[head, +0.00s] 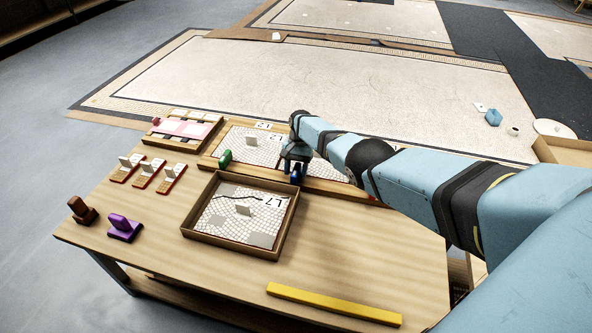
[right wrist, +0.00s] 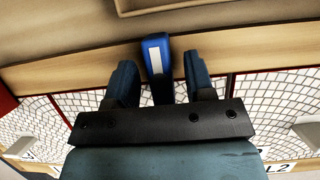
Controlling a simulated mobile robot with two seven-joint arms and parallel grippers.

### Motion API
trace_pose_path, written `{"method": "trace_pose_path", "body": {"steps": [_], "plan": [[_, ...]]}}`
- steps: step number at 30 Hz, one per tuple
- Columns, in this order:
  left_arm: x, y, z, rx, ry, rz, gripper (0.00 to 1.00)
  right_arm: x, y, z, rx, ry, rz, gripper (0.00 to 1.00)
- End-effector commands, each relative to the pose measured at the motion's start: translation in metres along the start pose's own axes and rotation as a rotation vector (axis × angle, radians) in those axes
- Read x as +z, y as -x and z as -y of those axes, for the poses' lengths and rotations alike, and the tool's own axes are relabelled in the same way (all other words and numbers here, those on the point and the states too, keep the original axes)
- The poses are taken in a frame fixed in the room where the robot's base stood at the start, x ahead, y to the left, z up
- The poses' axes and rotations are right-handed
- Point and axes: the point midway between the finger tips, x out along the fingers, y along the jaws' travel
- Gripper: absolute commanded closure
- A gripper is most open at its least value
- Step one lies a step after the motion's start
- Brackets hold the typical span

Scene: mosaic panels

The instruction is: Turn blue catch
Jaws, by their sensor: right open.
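The blue catch (head: 296,174) sits on the near wooden rail of the mosaic frame, close to the middle of the table. In the right wrist view the blue catch (right wrist: 157,56) has a white strip along its top and stands between my two fingers. My right gripper (head: 291,166) is open around it in the head view. In the right wrist view the gripper (right wrist: 160,80) shows a gap to the catch on each side. A green catch (head: 225,157) is on the same rail to the left. My left gripper is out of view.
A tray marked L7 (head: 190,219) lies just in front of the rail. A purple handled block (head: 124,228), a brown block (head: 82,211) and small red-edged holders (head: 145,176) stand at the left. A yellow bar (head: 334,304) lies near the front edge. Table space between is clear.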

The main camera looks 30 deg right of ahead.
Motion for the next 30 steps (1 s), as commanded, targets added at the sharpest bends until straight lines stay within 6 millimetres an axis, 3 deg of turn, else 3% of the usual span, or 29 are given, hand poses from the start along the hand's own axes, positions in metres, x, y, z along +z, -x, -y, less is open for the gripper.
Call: {"method": "trace_pose_path", "body": {"steps": [5,12,18,24,30], "plan": [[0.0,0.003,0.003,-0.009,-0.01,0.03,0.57,0.0,0.025,0.001,-0.003,0.0,-0.003,0.51],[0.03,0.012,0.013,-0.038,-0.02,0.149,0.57,0.0,0.08,0.0,-0.003,-0.001,-0.002,0.51],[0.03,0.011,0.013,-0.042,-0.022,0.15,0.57,0.0,0.117,0.0,-0.001,0.0,-0.002,0.51],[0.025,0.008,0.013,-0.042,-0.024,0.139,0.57,0.0,0.135,0.0,0.0,0.0,0.0,0.51],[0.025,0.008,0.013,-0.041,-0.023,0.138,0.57,0.0,0.137,0.0,0.0,0.0,0.0,0.51]]}}
